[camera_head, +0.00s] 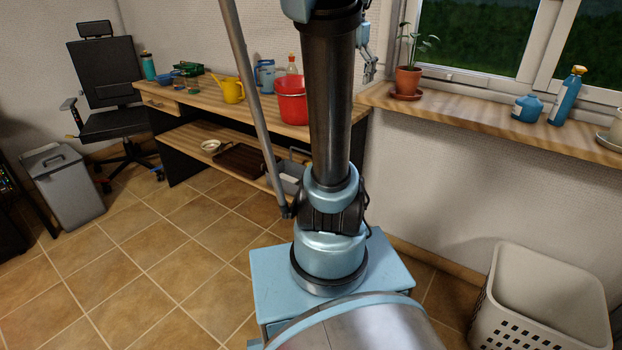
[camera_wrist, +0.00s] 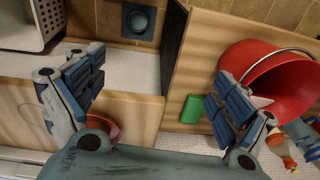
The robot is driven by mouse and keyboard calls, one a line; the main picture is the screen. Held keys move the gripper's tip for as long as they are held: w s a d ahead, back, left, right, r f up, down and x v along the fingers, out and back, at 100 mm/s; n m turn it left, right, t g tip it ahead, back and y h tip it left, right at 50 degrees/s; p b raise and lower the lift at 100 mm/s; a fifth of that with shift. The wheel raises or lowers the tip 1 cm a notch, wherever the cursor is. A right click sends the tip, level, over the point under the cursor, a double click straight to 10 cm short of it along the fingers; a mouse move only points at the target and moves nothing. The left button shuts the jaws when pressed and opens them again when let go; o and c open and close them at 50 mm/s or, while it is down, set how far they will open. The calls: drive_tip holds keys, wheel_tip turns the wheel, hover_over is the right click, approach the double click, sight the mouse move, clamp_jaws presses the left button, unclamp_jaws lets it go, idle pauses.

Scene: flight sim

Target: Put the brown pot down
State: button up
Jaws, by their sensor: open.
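The brown pot (camera_head: 408,80) holds a green plant and stands upright on a brown saucer (camera_head: 405,95) on the wooden windowsill (camera_head: 460,101). In the wrist view, a reddish-brown rounded part, seemingly the pot or its saucer (camera_wrist: 112,130), shows low behind the left finger; most of it is hidden. My gripper (camera_wrist: 155,98) is open, with its fingers wide apart and nothing between them. In the head view, part of my gripper (camera_head: 370,57) shows to the left of the pot, apart from it in the picture; my arm hides the rest.
A red bucket (camera_head: 291,101) stands on the wooden table left of my arm, with a yellow watering can (camera_head: 229,90) farther left. A blue bottle (camera_head: 567,97) and a small blue pot (camera_head: 527,109) stand along the sill. A pale basket (camera_head: 540,300) is on the floor at right.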

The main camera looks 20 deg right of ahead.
drive_tip(key=s+a+f+n, duration=0.5)
drive_tip(key=s+a+f, duration=0.3)
drive_tip(key=f, duration=0.4)
drive_tip(key=s+a+f+n+t, duration=0.1)
drive_tip(key=s+a+f+n, duration=0.4)
drive_tip(key=s+a+f, duration=0.3)
wheel_tip(320, 180, down, 4)
drive_tip(key=shift+s+a+r+n, duration=0.1)
drive_tip(key=shift+s+a+n, duration=0.1)
drive_tip(key=shift+s+n, duration=0.4)
drive_tip(key=shift+s, duration=0.2)
